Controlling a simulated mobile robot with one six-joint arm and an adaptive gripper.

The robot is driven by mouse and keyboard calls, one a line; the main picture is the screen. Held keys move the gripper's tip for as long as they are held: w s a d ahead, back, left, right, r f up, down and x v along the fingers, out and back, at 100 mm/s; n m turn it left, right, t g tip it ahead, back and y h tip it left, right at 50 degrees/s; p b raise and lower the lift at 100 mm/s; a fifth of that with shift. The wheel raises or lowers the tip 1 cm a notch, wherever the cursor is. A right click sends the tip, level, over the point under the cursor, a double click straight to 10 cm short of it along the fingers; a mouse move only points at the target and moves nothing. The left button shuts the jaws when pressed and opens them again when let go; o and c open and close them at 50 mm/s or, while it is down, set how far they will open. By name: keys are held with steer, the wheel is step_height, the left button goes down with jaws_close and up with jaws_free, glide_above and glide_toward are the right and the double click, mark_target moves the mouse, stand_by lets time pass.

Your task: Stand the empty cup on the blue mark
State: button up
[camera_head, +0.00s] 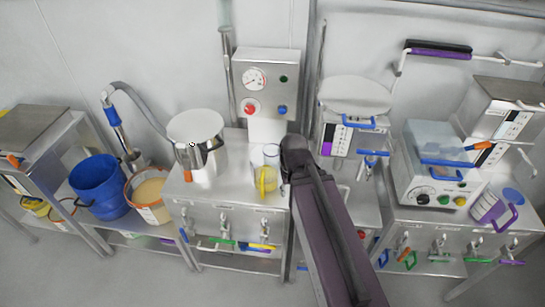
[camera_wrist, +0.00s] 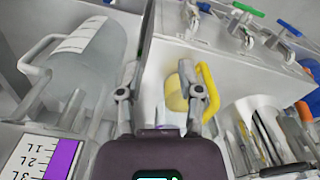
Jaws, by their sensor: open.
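A small yellow cup (camera_head: 267,181) with a yellow handle stands on the steel bench in the head view. A clear cup-like vessel (camera_head: 271,153) shows just behind it. In the wrist view a pale yellow cup (camera_wrist: 175,94) with its yellow handle (camera_wrist: 209,88) lies near my right finger, between the fingers as pictured. My gripper (camera_wrist: 160,95) is open. I cannot tell whether it touches the cup. In the head view my gripper (camera_head: 286,172) is just right of the cup, largely hidden by my arm. I cannot make out the blue mark, nor whether the cup is empty.
A steel pot (camera_head: 195,143) stands left of the cup, and a gauge panel (camera_head: 266,82) rises behind. Valves with coloured handles (camera_head: 226,225) line the bench front. A blue bucket (camera_head: 99,187) and a white bucket (camera_head: 149,193) stand at left. A large grey vessel (camera_wrist: 85,70) crowds the wrist view's left.

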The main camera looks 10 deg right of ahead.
steer(key=shift+w, duration=0.1)
steer(key=w+d+r+n+t+y, duration=0.1)
steer(key=w+d+t, duration=0.1)
steer(key=w, duration=1)
steer(key=w+d+r+n+t+y+p, duration=0.1)
steer(key=w+d+r+n+t, duration=0.1)
steer(key=w, duration=1)
steer(key=shift+d+p, duration=0.3)
steer(key=shift+d, duration=0.55)
steer(key=b+x, duration=0.8)
steer(key=shift+f, duration=0.25)
steer(key=b+x, duration=0.3)
steer(key=shift+a+f, duration=0.3)
steer(key=shift+a, duration=0.1)
steer(key=shift+b+x, duration=0.75)
steer(key=shift+b, duration=0.15)
